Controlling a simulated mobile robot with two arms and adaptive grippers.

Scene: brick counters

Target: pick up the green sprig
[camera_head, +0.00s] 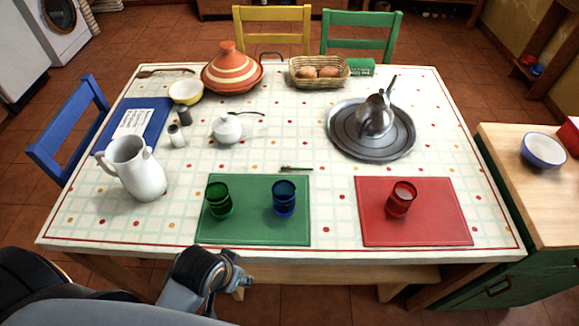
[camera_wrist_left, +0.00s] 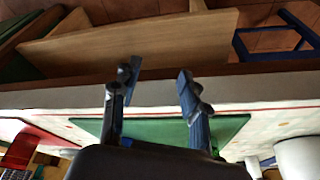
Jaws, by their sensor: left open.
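The green sprig (camera_head: 296,168) looks like a small thin dark-green strip. It lies on the white patterned tablecloth just behind the green placemat (camera_head: 262,236), near the middle of the table. My left gripper (camera_head: 236,272) is at the table's front edge, in front of the green placemat and well short of the sprig. In the left wrist view the left gripper (camera_wrist_left: 155,78) has its two fingers spread apart with nothing between them. The sprig cannot be made out in that view. My right gripper is not in view.
Green (camera_head: 218,199) and blue (camera_head: 284,198) glasses stand on the green placemat, between my gripper and the sprig. A red glass (camera_head: 401,199) stands on the red placemat (camera_head: 450,228). A white pitcher (camera_head: 139,170) stands left. Clear cloth surrounds the sprig.

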